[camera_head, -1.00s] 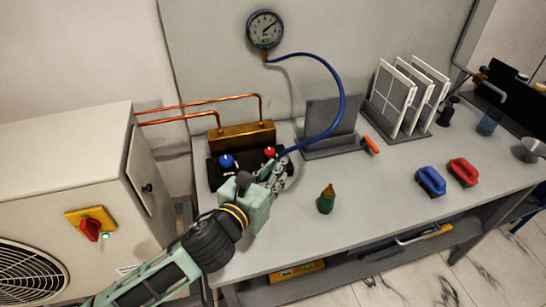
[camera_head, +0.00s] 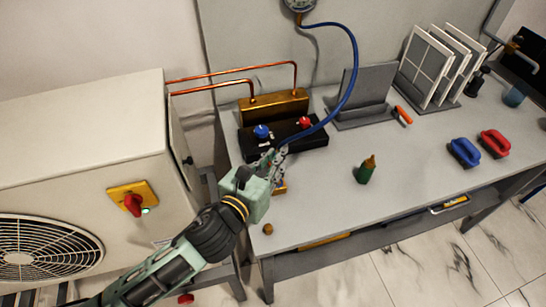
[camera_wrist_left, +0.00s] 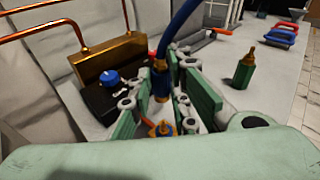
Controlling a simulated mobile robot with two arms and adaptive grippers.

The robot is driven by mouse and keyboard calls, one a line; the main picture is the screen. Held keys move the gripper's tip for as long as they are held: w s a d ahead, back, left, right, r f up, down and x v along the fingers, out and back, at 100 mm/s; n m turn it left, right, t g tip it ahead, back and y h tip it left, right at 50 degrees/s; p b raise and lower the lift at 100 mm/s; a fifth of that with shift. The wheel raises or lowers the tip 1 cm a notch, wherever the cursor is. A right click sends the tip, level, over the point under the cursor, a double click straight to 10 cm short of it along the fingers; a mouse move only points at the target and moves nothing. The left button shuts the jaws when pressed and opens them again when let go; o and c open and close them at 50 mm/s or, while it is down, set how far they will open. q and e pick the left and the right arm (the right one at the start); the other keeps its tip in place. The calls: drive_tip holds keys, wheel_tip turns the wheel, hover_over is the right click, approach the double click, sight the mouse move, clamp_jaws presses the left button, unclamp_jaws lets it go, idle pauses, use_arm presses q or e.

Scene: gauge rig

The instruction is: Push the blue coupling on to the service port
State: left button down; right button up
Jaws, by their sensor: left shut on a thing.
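My left gripper (camera_head: 270,160) is shut on the blue coupling (camera_wrist_left: 160,84) at the end of the blue hose (camera_head: 350,75). In the left wrist view the coupling stands roughly upright between the green finger pads, under a brass fitting. In the head view a small brass part (camera_head: 281,187) shows beside the gripper. The coupling looks apart from the port, but the exact gap and alignment cannot be told. My right gripper is not in view.
A black manifold with a blue knob (camera_head: 261,131) and a red knob (camera_head: 305,123) stands behind the gripper. A small brass cap (camera_head: 268,229) lies near the bench's front edge. A green bottle (camera_head: 366,170) stands to the right, with clear bench around it.

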use_arm(q)
drive_tip(key=shift+f+b, duration=1.35)
drive_tip(key=shift+f, duration=1.2)
drive_tip(key=shift+a+p, duration=0.1)
drive_tip(key=shift+p, duration=0.45)
drive_tip(key=shift+f, duration=0.2)
drive_tip(key=shift+f+b, duration=0.8)
drive_tip(key=shift+f, duration=0.2)
drive_tip(key=shift+f, duration=0.4)
